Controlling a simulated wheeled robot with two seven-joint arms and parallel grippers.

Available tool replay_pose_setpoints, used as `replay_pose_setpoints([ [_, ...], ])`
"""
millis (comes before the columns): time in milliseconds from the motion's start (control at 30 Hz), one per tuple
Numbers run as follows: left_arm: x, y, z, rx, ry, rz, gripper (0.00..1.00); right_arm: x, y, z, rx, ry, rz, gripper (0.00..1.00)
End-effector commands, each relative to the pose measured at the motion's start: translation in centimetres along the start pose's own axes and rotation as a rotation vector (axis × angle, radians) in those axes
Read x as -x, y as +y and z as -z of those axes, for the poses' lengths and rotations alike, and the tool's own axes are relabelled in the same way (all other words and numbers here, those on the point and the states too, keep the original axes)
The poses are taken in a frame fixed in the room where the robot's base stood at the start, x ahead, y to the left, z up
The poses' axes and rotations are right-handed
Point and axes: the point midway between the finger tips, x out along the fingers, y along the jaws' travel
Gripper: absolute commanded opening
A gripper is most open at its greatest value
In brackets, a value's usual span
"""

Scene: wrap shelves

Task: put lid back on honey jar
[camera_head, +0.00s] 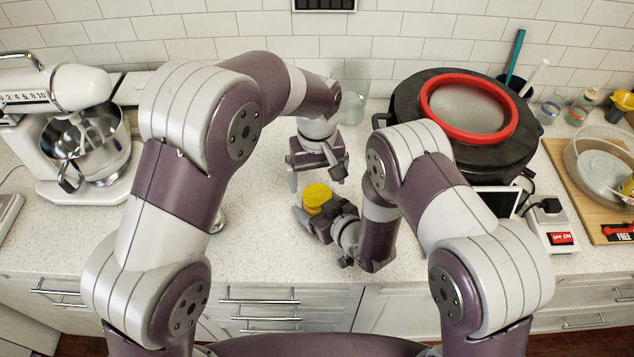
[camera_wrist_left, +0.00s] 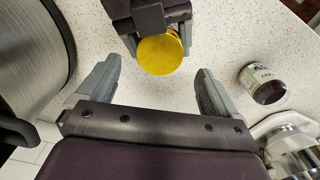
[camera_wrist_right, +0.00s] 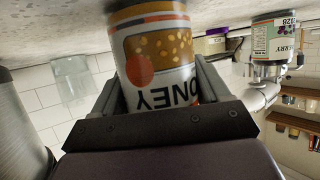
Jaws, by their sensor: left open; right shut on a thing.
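A round yellow lid (camera_head: 316,196) shows at the top of the honey jar in the head view; the left wrist view shows the lid (camera_wrist_left: 160,54) from above. I cannot tell how firmly it is seated. My right gripper (camera_head: 314,216) is shut on the honey jar (camera_wrist_right: 160,55), fingers on both sides of its body; the label is upside down in the right wrist view. My left gripper (camera_head: 317,177) is open and empty, above and just behind the lid. The lid lies just ahead of the gap between its fingers (camera_wrist_left: 157,80).
Another labelled jar (camera_wrist_left: 265,86) stands on the counter, mostly hidden by my left arm in the head view. A mixer (camera_head: 75,95) stands left, a black cooker with a red ring (camera_head: 465,145) right. A glass jar (camera_head: 354,100) is behind. The front-middle counter is clear.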

Motion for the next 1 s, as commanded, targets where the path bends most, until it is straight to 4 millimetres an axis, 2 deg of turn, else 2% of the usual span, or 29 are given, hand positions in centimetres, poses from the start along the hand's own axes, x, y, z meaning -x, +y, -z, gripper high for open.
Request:
replay_pose_setpoints([
  [300,0.3,0.0,0.0,0.034,0.0,0.0,0.91,0.0,0.0,0.1,0.001,0.003,0.0,0.0],
  [500,2.7,0.1,0.0,0.412,0.0,-0.001,0.91,0.0,0.0,0.1,0.001,0.003,0.0,0.0],
  [600,3.4,0.0,0.0,0.536,-0.001,0.0,0.91,0.0,0.0,0.1,0.0,0.003,0.0,0.0],
  [1000,3.1,0.0,0.0,0.567,-0.002,0.002,0.91,0.0,0.0,0.1,0.001,0.003,0.0,0.0],
])
